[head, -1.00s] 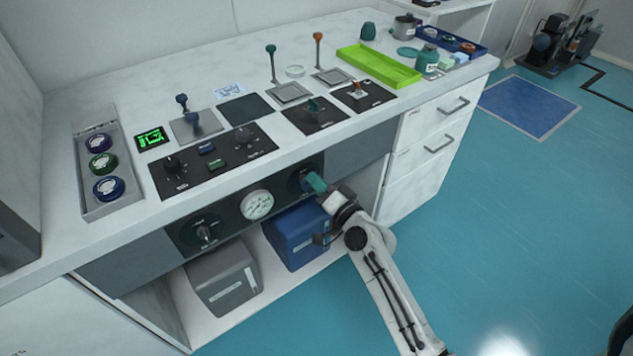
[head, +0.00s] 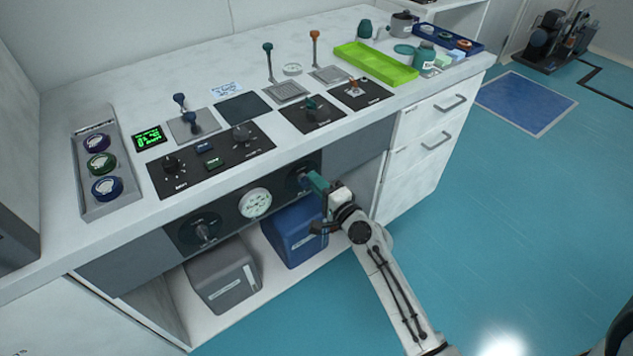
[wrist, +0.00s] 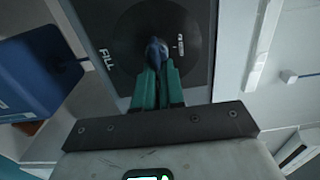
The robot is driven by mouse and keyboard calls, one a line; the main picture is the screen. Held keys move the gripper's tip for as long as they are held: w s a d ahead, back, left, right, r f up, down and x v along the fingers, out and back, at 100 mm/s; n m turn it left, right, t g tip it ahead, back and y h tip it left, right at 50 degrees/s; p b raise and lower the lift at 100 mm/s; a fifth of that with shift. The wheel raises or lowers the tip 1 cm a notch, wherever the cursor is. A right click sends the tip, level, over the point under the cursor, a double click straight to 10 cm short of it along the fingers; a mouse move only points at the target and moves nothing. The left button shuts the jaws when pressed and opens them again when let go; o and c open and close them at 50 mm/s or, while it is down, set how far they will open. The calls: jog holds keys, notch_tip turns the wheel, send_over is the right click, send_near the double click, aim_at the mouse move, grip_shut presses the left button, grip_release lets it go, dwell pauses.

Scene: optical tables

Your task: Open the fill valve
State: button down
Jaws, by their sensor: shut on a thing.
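The fill valve is a blue handle (wrist: 154,52) on a round black plate (wrist: 128,38) marked "FILL", seen in the wrist view. In the head view its plate (head: 297,176) sits at the right end of the dark front panel under the worktop. My gripper (head: 312,181) reaches it from the front right. In the wrist view the green fingers of my gripper (wrist: 157,75) are shut on the blue handle, one on each side. The fingers hide part of the handle. I cannot tell the handle's exact angle.
A pressure gauge (head: 255,203) and another black knob (head: 205,232) are on the same panel to the left. A blue box (head: 295,235) and a grey box (head: 222,275) stand on the shelf below. The worktop above holds control panels, levers and a green tray (head: 375,64).

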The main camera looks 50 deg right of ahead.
jog(key=shift+w+r, duration=0.15)
jog(key=c, duration=1.2)
grip_release()
jog(key=shift+d, duration=0.1)
jog(key=shift+c, duration=0.2)
jog(key=b+v, duration=0.2)
jog(key=v, duration=0.9)
jog(key=shift+w, duration=0.1)
